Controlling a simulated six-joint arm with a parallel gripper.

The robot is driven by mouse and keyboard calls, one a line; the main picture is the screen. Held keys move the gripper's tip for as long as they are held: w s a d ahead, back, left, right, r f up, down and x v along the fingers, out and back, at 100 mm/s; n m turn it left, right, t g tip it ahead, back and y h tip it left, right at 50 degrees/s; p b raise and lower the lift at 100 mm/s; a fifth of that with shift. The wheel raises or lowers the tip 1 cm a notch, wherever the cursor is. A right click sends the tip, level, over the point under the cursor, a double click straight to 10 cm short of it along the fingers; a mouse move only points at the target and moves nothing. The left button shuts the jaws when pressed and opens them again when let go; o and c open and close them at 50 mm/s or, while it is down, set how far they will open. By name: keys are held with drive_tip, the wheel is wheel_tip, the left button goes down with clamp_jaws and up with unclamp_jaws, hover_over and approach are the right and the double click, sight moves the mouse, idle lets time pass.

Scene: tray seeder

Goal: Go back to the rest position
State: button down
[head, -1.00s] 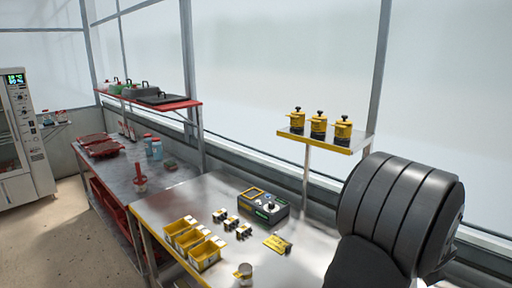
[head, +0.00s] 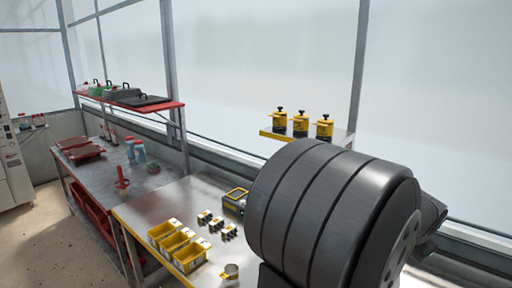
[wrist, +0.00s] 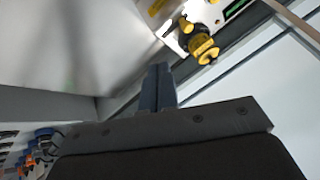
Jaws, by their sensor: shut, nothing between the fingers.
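My gripper (wrist: 158,86) shows in the wrist view. Its two dark fingers are together, with nothing between them. A yellow and black object (wrist: 200,40) is beyond the fingertips, apart from them, near the top of that view. In the head view, my own large dark arm link fills the lower right, and the fingers cannot be made out there.
A metal bench holds yellow bins (head: 178,248), small black and yellow parts (head: 217,224), a metal cup (head: 230,272) and a partly hidden control box (head: 235,201). Yellow canisters (head: 300,124) stand on a shelf behind my arm. A second bench (head: 105,174) stands left.

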drive_tip(key=w+a+r+n+g, duration=0.1)
drive_tip(key=w+r+n+g, duration=0.1)
drive_tip(key=w+r+n, duration=0.1)
drive_tip(key=shift+w+a+r+n, duration=0.25)
drive_tip(key=shift+w+r, duration=0.3)
drive_tip(key=shift+w, duration=0.45)
drive_tip(key=c, duration=2.1)
unclamp_jaws()
drive_tip(key=o, duration=0.4)
drive_tip(key=shift+w+a+r+g, duration=0.1)
drive_tip(key=shift+w+r+g, duration=0.05)
drive_tip(key=shift+w+g, duration=0.15)
drive_tip(key=o, duration=1.1)
drive_tip(key=shift+n+g+h, duration=0.3)
drive_tip(key=shift+n+g, duration=0.3)
drive_tip(key=shift+n, duration=0.05)
drive_tip(key=w+a+r, duration=0.2)
drive_tip(key=w, duration=0.1)
drive_tip(key=shift+w+a+r, duration=0.2)
drive_tip(key=shift+w+r, duration=0.05)
drive_tip(key=shift+c, duration=0.2)
drive_tip(key=o, duration=0.3)
drive_tip(key=shift+w+a, duration=0.1)
drive_tip(key=shift+w, duration=0.1)
drive_tip(key=o, duration=0.3)
drive_tip(key=shift+f, duration=0.25)
drive_tip(key=shift+o, duration=0.2)
drive_tip(key=x, duration=0.9)
